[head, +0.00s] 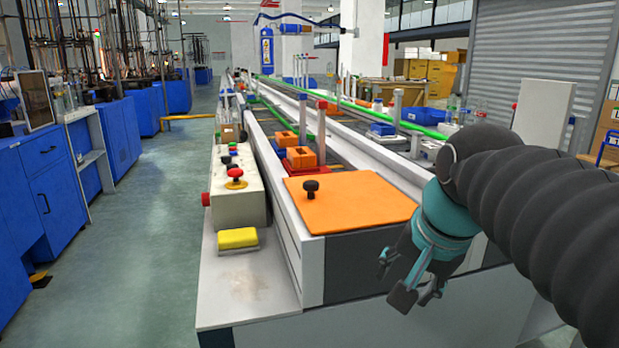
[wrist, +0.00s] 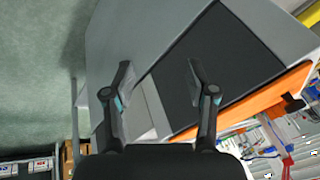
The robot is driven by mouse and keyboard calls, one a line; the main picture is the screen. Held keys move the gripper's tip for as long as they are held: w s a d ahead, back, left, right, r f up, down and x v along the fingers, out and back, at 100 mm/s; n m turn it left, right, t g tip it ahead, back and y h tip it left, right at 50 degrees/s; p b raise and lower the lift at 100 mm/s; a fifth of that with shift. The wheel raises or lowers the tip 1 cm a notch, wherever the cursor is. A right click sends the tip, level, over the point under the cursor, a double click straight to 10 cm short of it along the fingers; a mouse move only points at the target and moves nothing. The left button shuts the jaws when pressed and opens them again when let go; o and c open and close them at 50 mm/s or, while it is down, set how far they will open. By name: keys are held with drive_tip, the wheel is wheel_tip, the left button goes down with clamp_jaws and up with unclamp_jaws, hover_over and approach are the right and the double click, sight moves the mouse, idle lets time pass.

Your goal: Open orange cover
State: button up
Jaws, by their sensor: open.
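The orange cover (head: 345,203) is a flat square plate lying shut on top of the near end of the conveyor line. A dark round knob (head: 311,188) stands up from its left part. My gripper (head: 395,285) is open and empty. It hangs in front of the line's near end, to the right of and lower than the cover, apart from the knob. Both fingers also show in the wrist view (wrist: 158,75), with nothing between them.
A white control box (head: 236,190) with a red emergency button (head: 235,178) stands left of the cover. A yellow sponge-like block (head: 238,239) lies on the white side shelf (head: 248,285). Orange blocks (head: 301,157) sit behind the cover. Blue cabinets (head: 52,200) line the left; the aisle floor between is clear.

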drive_tip(key=w+a+r+m+g+y, duration=0.1)
drive_tip(key=w+a+r+m, duration=0.1)
drive_tip(key=w+r+m, duration=0.4)
drive_tip(key=w+a+r+m+y, duration=0.1)
drive_tip(key=w+a+r+m, duration=0.2)
drive_tip(key=r, duration=0.5)
drive_tip(key=m+g, duration=0.2)
drive_tip(key=m, duration=0.6)
approach(312, 182)
drive_tip(key=shift+y, duration=0.5)
drive_tip(key=shift+d+x, duration=0.2)
drive_tip(key=shift+x, duration=2)
drive_tip(key=shift+d+x, duration=0.2)
drive_tip(key=shift+x, duration=2)
drive_tip(key=shift+f, duration=0.15)
